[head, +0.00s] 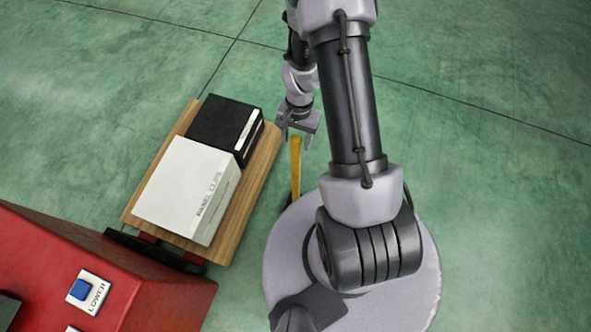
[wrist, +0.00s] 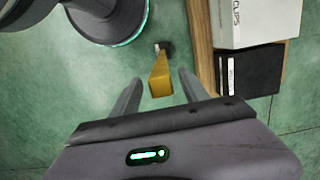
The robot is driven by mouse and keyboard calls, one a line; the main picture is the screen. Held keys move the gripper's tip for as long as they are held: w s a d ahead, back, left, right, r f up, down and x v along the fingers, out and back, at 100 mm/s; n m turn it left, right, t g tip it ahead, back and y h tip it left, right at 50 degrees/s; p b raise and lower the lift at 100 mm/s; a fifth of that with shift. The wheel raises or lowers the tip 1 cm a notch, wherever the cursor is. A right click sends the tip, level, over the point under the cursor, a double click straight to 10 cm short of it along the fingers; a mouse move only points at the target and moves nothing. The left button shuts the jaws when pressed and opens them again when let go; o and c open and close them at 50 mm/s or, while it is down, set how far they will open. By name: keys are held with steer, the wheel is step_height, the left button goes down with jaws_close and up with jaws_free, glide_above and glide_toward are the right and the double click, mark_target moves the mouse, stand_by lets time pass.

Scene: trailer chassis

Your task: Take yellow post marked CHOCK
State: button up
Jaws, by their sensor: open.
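The yellow post (head: 296,168) stands on the floor between the wooden platform and my round base in the head view. Its lower end is partly hidden by my base there. In the wrist view the yellow post (wrist: 160,77) rises from a small dark foot, with its top toward my gripper. No CHOCK marking can be read. My gripper (head: 296,138) is open and empty at the top end of the post. In the wrist view the two fingers of my gripper (wrist: 157,84) are spread on either side of the post, with a gap on both sides.
A wooden platform (head: 262,165) beside the post carries a white PANEL CLIPS box (head: 180,185) and a black box (head: 215,125). A red unit (head: 150,300) with a blue LOWER button (head: 80,290) stands at lower left. Green floor is clear beyond the arm.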

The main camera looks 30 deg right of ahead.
mark_target(296, 149)
steer(key=f+b, duration=0.1)
steer(key=f, duration=0.1)
steer(key=f+b, duration=0.2)
steer(key=f, duration=0.1)
steer(key=shift+s+a+f, duration=0.1)
steer(key=shift+a+f, duration=0.1)
steer(key=shift+f, duration=0.05)
steer(key=shift+r, duration=0.15)
jaws_close()
stand_by(0.9)
